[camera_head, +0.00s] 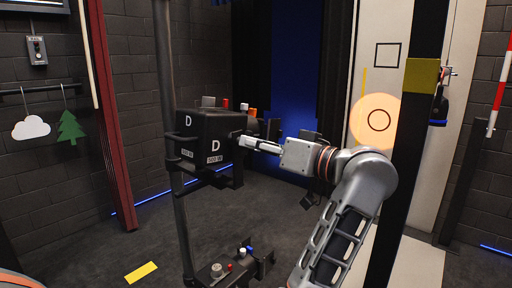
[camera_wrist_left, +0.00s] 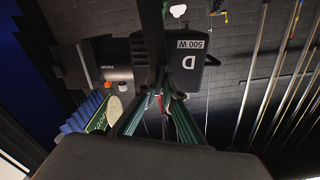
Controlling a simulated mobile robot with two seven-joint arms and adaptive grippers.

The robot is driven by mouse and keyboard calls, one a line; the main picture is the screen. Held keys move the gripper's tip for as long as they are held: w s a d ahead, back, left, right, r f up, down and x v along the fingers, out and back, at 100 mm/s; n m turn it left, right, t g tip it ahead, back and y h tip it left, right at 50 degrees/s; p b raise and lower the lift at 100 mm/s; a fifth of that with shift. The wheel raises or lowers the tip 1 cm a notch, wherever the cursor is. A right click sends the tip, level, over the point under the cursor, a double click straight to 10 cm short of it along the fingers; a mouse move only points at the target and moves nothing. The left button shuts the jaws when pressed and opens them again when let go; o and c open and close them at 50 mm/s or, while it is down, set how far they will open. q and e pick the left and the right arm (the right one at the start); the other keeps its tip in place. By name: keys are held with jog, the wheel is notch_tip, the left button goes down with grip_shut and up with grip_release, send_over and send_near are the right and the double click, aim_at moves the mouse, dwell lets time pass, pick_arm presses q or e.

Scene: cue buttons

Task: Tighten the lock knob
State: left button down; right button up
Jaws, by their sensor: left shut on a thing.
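A black lamp head (camera_head: 208,135) marked "D" and "500 W" hangs in a bracket on a vertical pole (camera_head: 181,215). It also shows in the left wrist view (camera_wrist_left: 188,70), upside down. The gripper is shut on what seems to be the lock knob, which the fingertips mostly hide. My right gripper is not in view.
A lower clamp (camera_head: 222,272) with small coloured knobs sits on the pole. A dark upright post (camera_head: 402,165) with a yellow band stands to the right. A dark red column (camera_head: 112,130) stands to the left. The floor between is mostly clear.

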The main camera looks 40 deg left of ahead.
pick_arm(q)
jog(key=m, duration=1.1)
jog(key=shift+a+m+b, duration=0.1)
jog(key=shift+m+b, duration=0.3)
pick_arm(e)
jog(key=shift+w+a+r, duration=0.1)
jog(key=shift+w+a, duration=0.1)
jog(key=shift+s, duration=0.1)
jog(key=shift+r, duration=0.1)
pick_arm(q)
jog(key=c, duration=2.2)
grip_release()
jog(key=shift+o, duration=0.2)
jog(key=shift+a, duration=0.1)
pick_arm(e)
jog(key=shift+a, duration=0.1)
